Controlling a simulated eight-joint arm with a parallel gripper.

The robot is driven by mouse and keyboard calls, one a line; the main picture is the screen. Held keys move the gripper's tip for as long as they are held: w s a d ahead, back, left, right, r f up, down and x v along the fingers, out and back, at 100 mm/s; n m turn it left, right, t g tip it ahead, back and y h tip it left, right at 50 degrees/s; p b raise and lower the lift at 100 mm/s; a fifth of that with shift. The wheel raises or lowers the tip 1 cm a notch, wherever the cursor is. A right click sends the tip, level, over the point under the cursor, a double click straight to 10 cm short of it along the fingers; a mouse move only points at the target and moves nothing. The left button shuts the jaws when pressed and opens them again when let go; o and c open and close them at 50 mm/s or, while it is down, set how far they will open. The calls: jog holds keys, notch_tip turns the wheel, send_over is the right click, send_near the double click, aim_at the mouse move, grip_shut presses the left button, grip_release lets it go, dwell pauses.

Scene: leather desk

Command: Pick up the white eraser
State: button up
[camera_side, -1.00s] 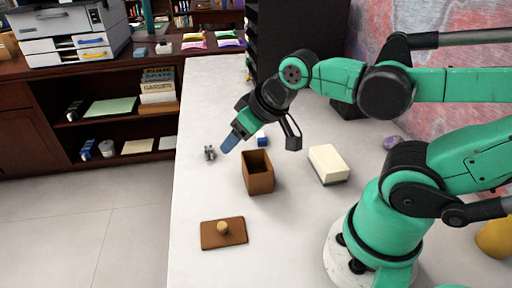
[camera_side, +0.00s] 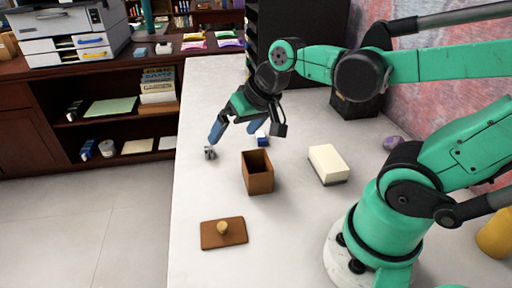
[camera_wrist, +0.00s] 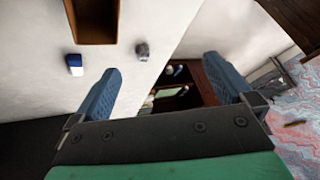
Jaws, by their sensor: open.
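The white eraser (camera_side: 262,141) lies on the pale desk top behind the brown box, small, with a blue sleeve. The wrist view shows its white and blue ends (camera_wrist: 75,66), to the left of my fingers. My gripper (camera_side: 232,134) is above the desk, to the left of the eraser in the side view. Its two blue fingers are spread apart with nothing between them. The wrist view also shows my open gripper (camera_wrist: 162,66). One fingertip appears close to the eraser in the side view, but the height gap is hard to judge.
An open brown box (camera_side: 260,183) stands in front of the eraser. A small grey metal object (camera_side: 210,153) lies left of it. A brown lid with a knob (camera_side: 236,236) lies in front. A cream block (camera_side: 328,163) is to the right. The desk's left edge is nearby.

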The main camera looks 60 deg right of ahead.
jog(key=w+d+f+m+g+y, duration=0.1)
jog(key=w+d+m+y, duration=0.1)
jog(key=w+d+m, duration=0.45)
jog(key=m+t+y, duration=0.2)
jog(key=m+y, duration=0.2)
jog(key=m, duration=0.9)
send_over(262, 135)
jog(key=a, duration=0.2)
jog(key=shift+n, duration=0.25)
notch_tip(262, 135, down, 6)
jog(key=shift+s+d+f, duration=0.1)
jog(key=shift+f, duration=0.05)
jog(key=s+d+f+m+t, duration=0.1)
jog(key=s+d+f+m+t+y, duration=0.1)
jog(key=d+f+m, duration=0.1)
jog(key=s+d+f+m+y, duration=0.1)
jog(key=s+d, duration=0.1)
jog(key=shift+d+f+m+t, duration=0.15)
jog(key=shift+f+m+t, duration=0.15)
jog(key=shift+m+t, duration=0.1)
jog(key=shift+f, duration=0.2)
jog(key=shift+x, duration=2.65)
jog(key=shift+c, duration=0.2)
jog(key=c, duration=1.2)
